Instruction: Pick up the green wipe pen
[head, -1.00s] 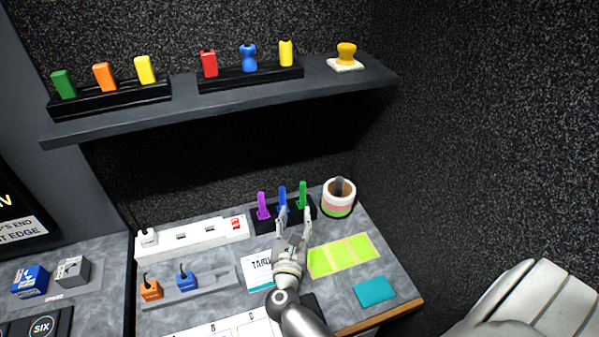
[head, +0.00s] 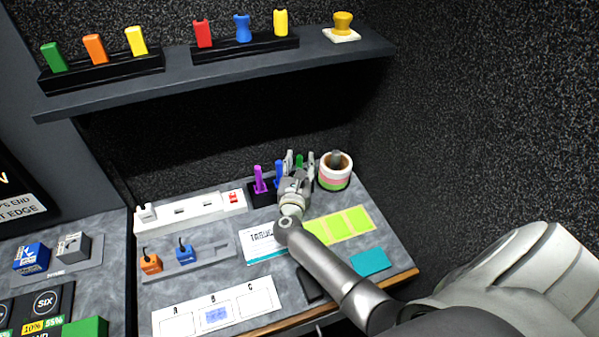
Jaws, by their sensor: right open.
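The green wipe pen (head: 299,160) stands upright at the right end of a black holder (head: 258,199) at the back of the desk. Only its upper part shows; my gripper hides the rest. A blue pen (head: 279,172) and a purple pen (head: 260,180) stand to its left in the same holder. My right gripper (head: 300,160) is open, with its fingers on either side of the green pen in the picture. I cannot tell whether they touch it. My left gripper is not in view.
A striped cup (head: 334,181) stands close to the right of the gripper. A white power strip (head: 190,211) lies to the left. A dark shelf (head: 220,76) with colored items hangs above the desk. Yellow-green notes (head: 340,226) and a teal pad (head: 370,262) lie flat in front.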

